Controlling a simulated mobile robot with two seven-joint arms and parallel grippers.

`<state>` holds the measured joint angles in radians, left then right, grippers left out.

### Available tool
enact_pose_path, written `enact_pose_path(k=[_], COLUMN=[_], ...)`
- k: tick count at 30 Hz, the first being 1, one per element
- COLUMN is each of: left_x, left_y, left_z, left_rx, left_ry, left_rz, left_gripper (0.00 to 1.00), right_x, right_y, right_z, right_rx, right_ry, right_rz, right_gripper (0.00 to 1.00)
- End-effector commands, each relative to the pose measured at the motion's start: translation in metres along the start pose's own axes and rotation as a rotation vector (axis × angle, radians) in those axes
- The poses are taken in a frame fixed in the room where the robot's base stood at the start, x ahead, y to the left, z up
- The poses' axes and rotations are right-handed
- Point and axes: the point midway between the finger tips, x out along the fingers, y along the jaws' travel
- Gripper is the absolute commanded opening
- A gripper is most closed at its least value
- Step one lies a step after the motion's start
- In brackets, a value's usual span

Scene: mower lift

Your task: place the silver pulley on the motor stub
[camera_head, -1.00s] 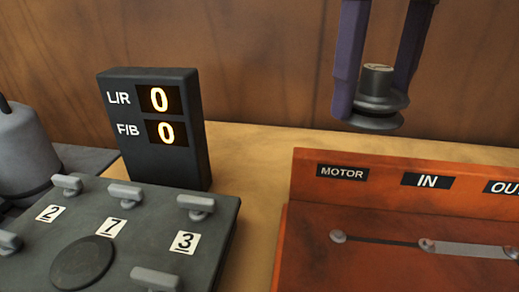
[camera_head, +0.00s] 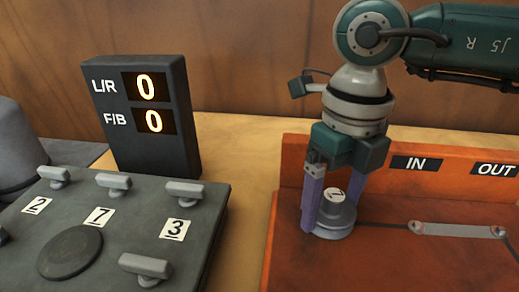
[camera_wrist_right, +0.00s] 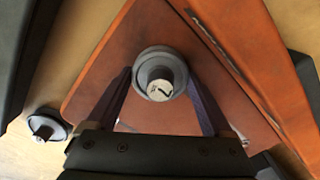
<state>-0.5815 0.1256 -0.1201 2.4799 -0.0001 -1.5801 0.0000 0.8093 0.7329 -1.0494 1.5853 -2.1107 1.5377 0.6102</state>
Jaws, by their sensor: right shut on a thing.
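The silver pulley (camera_head: 335,216) is a grey stepped disc with a pale marked cap on its hub. It also shows in the right wrist view (camera_wrist_right: 174,84), over the orange board. My right gripper (camera_head: 332,212) points down with its purple fingers shut on either side of the pulley. The pulley is upright and low at the left end of the board's dark slot line. The motor stub is hidden, and I cannot tell whether the pulley touches it or the board. My left gripper is not in view.
The orange board (camera_head: 440,265) has IN and OUT labels and a grey link bar (camera_head: 458,229). A dark panel (camera_head: 130,215) with several switches and a display reading 0 and 0 (camera_head: 142,115) stand at left. Another grey disc (camera_wrist_right: 47,125) sits on the tan table.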

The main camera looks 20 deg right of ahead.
Motion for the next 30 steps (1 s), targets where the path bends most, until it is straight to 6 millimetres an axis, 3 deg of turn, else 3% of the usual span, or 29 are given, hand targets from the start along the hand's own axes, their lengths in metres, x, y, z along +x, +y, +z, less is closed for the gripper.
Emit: enact_pose_path(k=[9, 10, 13, 24, 30], left_x=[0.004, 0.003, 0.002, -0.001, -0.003], left_y=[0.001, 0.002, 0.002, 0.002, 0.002], left_z=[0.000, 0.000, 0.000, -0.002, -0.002], left_rx=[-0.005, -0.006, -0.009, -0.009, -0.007], left_ry=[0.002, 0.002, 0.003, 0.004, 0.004], left_rz=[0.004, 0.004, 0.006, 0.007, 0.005], left_gripper=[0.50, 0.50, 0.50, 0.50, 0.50], right_x=[0.004, 0.003, 0.002, -0.007, -0.047], right_y=[0.000, 0.000, 0.000, 0.000, 0.000], right_z=[0.000, 0.000, 0.000, 0.001, 0.002], right_rx=[0.000, 0.000, 0.000, 0.000, -0.001], right_ry=[0.000, 0.000, 0.000, -0.002, -0.006], right_rz=[0.000, 0.000, 0.000, 0.000, -0.001], right_gripper=[0.11, 0.87, 0.99, 1.00, 1.00])
